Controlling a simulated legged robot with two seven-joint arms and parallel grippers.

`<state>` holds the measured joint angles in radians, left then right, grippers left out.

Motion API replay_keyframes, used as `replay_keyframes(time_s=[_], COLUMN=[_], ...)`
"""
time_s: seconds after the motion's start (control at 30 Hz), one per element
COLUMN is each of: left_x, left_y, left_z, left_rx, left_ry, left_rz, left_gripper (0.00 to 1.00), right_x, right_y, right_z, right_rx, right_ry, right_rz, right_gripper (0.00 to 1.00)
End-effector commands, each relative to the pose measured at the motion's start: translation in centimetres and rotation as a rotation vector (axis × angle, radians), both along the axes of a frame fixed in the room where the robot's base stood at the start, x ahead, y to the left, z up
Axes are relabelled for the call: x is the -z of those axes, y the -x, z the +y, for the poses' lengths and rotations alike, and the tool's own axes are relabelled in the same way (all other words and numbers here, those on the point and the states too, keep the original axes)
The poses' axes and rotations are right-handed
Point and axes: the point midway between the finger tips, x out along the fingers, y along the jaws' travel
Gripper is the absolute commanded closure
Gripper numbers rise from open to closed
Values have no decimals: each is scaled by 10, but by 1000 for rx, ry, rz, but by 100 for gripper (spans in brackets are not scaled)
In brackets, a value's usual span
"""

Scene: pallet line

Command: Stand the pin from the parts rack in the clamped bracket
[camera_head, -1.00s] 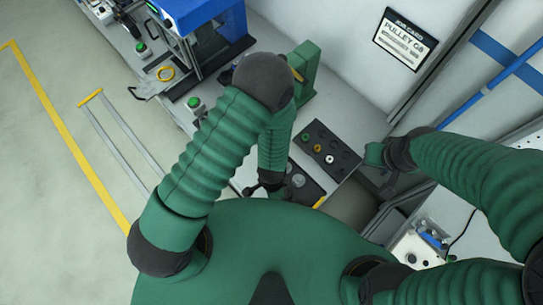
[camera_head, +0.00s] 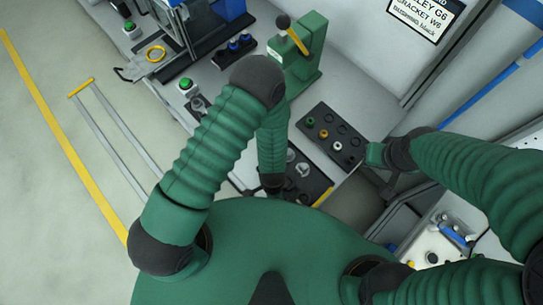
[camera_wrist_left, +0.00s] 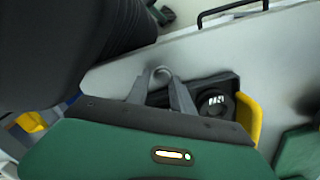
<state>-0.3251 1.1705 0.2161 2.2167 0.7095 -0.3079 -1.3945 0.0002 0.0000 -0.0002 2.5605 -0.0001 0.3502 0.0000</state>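The black parts rack (camera_head: 318,113) lies on the bench right of centre, holding small green, yellow and white round parts and dark empty-looking wells. I cannot tell which part is the pin. A second dark tray (camera_head: 317,181) with a yellow edge lies nearer me; a dark round piece (camera_wrist_left: 214,103) with a pale mark sits in it. I cannot make out the clamped bracket. My left gripper (camera_wrist_left: 160,73) points over this tray's edge, with a pale curved shape between its fingertips; whether it grips is unclear. My right gripper (camera_head: 382,182) is by the rack's right side, its fingers unclear.
A green press (camera_head: 302,62) with a yellow lever stands behind the rack. A blue-framed machine, green button (camera_head: 185,83) and several blue-topped pieces (camera_head: 232,46) are at upper left. A job card (camera_head: 425,17) hangs on the wall. A white unit (camera_head: 432,245) stands lower right.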

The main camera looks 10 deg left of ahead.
Motion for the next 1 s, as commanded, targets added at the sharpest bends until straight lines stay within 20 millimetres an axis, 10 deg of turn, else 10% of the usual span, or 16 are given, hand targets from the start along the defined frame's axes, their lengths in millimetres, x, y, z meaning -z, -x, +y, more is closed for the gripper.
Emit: replay_keyframes(time_s=[0.23, 0.43, 1.0], left_x=[1, 1, -10], left_y=[-1, 0, -1], left_z=[1, 0, 2], left_rx=[-1, -1, -1], left_ry=[1, 0, 0], left_rz=[-2, -1, -1], left_gripper=[74, 100, 100], right_x=[1, 1, -9], right_y=[0, 0, 0], right_z=[0, 0, 0], right_rx=[0, 0, 0], right_ry=[0, 0, 0], right_rz=[-1, -1, -1], right_gripper=[70, 70, 70])
